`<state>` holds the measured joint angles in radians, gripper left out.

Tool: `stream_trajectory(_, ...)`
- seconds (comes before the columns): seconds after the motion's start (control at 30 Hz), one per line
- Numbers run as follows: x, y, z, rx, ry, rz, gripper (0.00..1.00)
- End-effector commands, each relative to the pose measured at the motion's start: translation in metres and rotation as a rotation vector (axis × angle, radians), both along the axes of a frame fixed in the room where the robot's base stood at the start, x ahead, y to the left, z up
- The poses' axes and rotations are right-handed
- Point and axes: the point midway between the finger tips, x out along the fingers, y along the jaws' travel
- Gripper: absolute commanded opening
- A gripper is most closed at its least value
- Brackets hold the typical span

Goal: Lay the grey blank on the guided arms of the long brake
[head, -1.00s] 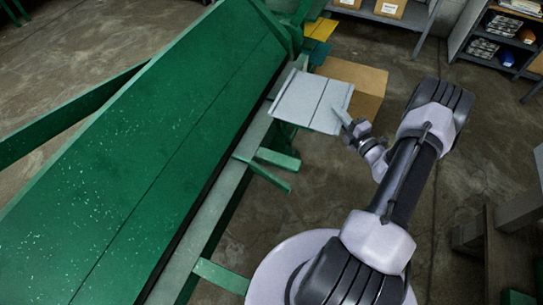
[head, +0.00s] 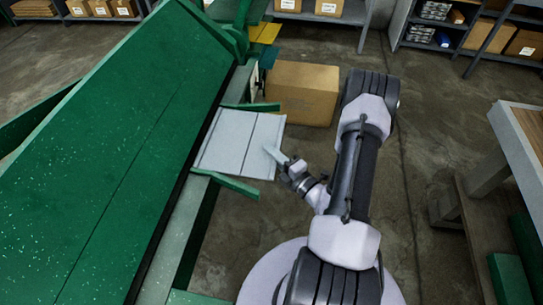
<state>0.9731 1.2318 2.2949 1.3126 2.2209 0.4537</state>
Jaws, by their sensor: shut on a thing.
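The grey blank (head: 238,140) is a flat light sheet with dark lines across it. My gripper (head: 275,156) is shut on its right edge. The long brake (head: 110,150) is the big green machine at left. Two green arms stick out from its front: a far one (head: 252,106) and a near one (head: 230,184). The blank lies between them in the picture, its near edge close to the near arm. Its left edge reaches the brake's grey front strip (head: 178,228). I cannot tell whether the blank touches the arms or is held above them.
A cardboard box (head: 303,92) stands on the floor just beyond the blank. A workbench (head: 508,150) is at right. Shelves with boxes (head: 480,35) line the back.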

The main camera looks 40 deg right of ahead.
Motion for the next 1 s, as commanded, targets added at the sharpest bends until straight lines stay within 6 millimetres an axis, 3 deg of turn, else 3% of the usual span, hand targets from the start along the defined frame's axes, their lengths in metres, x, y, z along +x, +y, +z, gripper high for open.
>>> stream_trajectory(0.67, 0.000, 0.000, -0.012, 0.001, 0.003, 0.001, 0.00)
stream_trajectory(0.7, 0.000, 0.001, -0.012, 0.001, 0.003, 0.001, 0.21)
stream_trajectory(0.77, 0.000, 0.001, -0.012, 0.001, 0.003, 0.001, 0.31)
stream_trajectory(1.0, 0.000, 0.000, -0.011, 0.000, 0.001, 0.000, 0.31)
